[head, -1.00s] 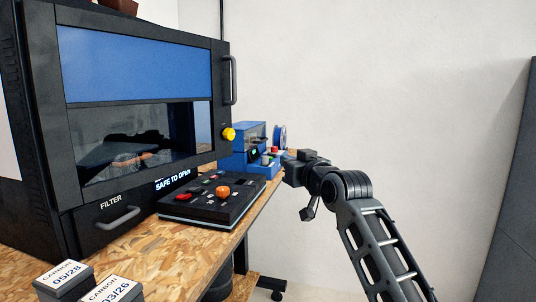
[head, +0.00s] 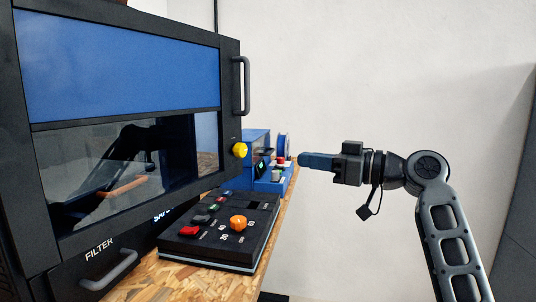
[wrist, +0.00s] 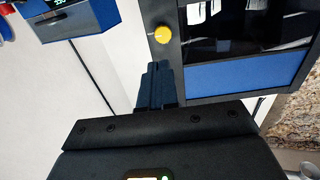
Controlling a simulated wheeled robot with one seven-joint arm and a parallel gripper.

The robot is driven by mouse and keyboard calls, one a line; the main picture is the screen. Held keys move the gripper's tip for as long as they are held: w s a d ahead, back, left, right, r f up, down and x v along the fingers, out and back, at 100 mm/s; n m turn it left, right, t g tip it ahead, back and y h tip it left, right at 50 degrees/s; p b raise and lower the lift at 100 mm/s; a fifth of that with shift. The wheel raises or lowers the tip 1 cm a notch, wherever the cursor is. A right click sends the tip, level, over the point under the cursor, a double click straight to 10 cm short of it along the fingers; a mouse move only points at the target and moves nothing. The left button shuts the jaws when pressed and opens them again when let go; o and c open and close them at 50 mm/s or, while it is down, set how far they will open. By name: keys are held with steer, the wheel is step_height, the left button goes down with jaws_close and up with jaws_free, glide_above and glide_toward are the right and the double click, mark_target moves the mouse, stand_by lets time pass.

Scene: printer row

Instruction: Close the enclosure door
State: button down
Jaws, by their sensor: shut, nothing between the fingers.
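The enclosure door (head: 130,118) fills the left of the head view, with a black frame, a blue upper panel and a dark window. Its handle (head: 240,85) is a dark vertical bar on the right edge. A yellow knob (head: 239,150) sits low on that edge and also shows in the wrist view (wrist: 161,34). The door's lower edge partly covers the status label (head: 162,215); I cannot tell how far the door stands open. My gripper (head: 302,160) is shut and empty, right of the door and apart from it. Its fingers (wrist: 155,68) point left in the head view.
A black control box (head: 225,225) with red and orange knobs stands on the chipboard bench (head: 150,280) before the enclosure. A filter drawer handle (head: 110,272) juts out below the door. A blue machine (head: 255,165) stands behind. The wall side at right is clear.

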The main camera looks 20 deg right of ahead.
steer(key=p, duration=0.3)
glide_toward(245, 151)
steer(key=x, duration=0.5)
steer(key=shift+w+a+r, duration=0.1)
steer(key=shift+a, duration=0.05)
steer(key=shift+w+a, duration=0.45)
steer(key=shift+w, duration=0.15)
